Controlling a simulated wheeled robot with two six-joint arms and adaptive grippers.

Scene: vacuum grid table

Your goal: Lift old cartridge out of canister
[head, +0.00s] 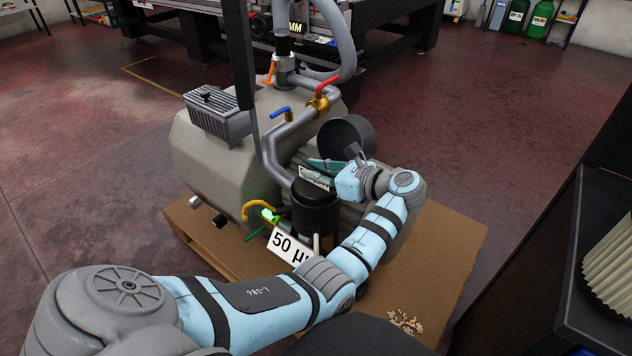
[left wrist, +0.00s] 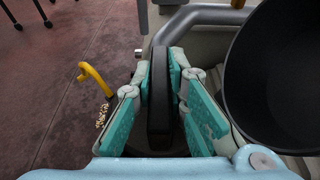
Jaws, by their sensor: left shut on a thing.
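The black canister (head: 315,210) stands upright at the front of the grey pump, below my left gripper. A dark, hollow round cover (head: 346,137) stands tipped up behind it, and it shows large at the right of the left wrist view (left wrist: 278,80). My left gripper (head: 322,172) is over the canister's mouth. In the left wrist view its teal pads are shut on a black upright handle (left wrist: 159,100). The old cartridge's body is not clearly visible, and I cannot tell how far it is inside the canister. My right gripper is not in view.
The grey pump (head: 210,160) stands on a brown pallet (head: 445,245). Red (head: 326,87) and blue (head: 281,112) valve handles and a yellow hook-shaped pipe (head: 257,207) are close by. A pleated pale cartridge (head: 612,265) is at the far right. Loose chips (head: 405,321) lie on the pallet.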

